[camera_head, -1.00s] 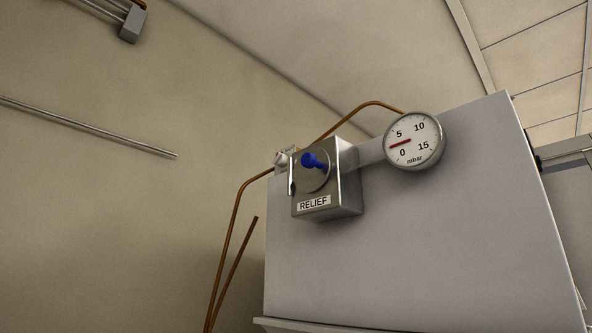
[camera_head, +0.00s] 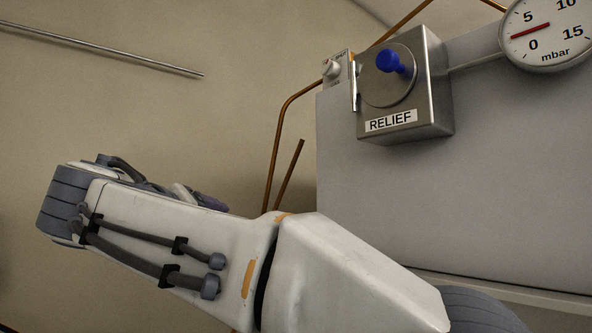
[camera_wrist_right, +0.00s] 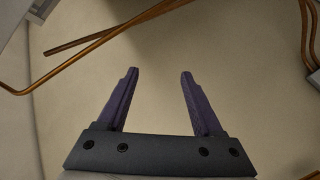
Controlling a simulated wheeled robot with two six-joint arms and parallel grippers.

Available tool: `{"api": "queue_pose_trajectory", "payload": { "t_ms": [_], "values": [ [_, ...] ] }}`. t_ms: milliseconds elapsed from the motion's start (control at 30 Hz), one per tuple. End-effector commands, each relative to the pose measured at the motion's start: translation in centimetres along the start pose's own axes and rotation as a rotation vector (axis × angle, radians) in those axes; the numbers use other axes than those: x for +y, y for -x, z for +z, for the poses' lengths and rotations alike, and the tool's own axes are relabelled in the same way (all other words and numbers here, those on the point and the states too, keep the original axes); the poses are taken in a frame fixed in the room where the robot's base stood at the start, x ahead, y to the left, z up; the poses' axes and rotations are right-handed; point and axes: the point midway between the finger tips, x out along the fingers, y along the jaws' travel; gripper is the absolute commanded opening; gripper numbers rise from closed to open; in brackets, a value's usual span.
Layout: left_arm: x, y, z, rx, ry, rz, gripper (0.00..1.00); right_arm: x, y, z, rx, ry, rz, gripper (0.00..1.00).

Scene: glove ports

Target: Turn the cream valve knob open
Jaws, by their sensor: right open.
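A small cream knob (camera_head: 332,68) sits on a small light plate (camera_head: 345,60) at the left edge of the grey cabinet, left of the relief box, in the head view. The plate's lettering is too small to read. My right arm reaches across the lower part of the head view, below the knob. Its gripper is mostly hidden behind the arm; part of a purple finger (camera_head: 212,203) shows. In the right wrist view my right gripper (camera_wrist_right: 158,73) is open and empty, facing a beige wall and copper pipes. The knob is not visible there. My left gripper is not in view.
A steel box labelled RELIEF (camera_head: 435,85) with a blue knob (camera_head: 390,61) stands right of the cream knob. A pressure gauge (camera_head: 548,35) is at the upper right. Copper pipes (camera_head: 276,150) run left of the cabinet (camera_head: 480,170); pipes also cross the wrist view (camera_wrist_right: 100,38).

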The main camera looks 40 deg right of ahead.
Motion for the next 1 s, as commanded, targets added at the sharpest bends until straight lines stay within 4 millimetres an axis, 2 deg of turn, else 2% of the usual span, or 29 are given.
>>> {"api": "queue_pose_trajectory", "payload": {
  "t_ms": [33, 100, 200, 300, 400, 533, 800, 1000],
  "values": [
    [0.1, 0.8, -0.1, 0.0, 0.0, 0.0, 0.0, 5.5, 0.3, -2.5, 0.033, -0.097, 0.14, 0.68],
    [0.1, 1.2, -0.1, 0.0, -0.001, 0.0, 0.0, 11.8, 1.3, -4.4, 0.074, -0.22, 0.321, 0.68],
    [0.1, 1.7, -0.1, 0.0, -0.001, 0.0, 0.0, 18.9, 3.5, -5.4, 0.119, -0.366, 0.53, 0.68],
    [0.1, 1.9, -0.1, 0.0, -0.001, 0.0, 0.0, 23.2, 5.4, -5.5, 0.148, -0.466, 0.673, 0.68],
    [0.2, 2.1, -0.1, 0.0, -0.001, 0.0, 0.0, 25.5, 6.6, -5.3, 0.164, -0.52, 0.749, 0.68],
    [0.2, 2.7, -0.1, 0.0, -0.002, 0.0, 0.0, 27.0, 6.4, -5.2, 0.17, -0.535, 0.778, 0.68],
    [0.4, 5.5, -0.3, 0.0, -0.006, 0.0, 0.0, 30.6, 3.0, -5.1, 0.166, -0.531, 0.778, 0.68],
    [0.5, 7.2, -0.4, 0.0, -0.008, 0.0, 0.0, 32.6, 0.7, -5.0, 0.168, -0.53, 0.774, 0.68]
  ]
}}
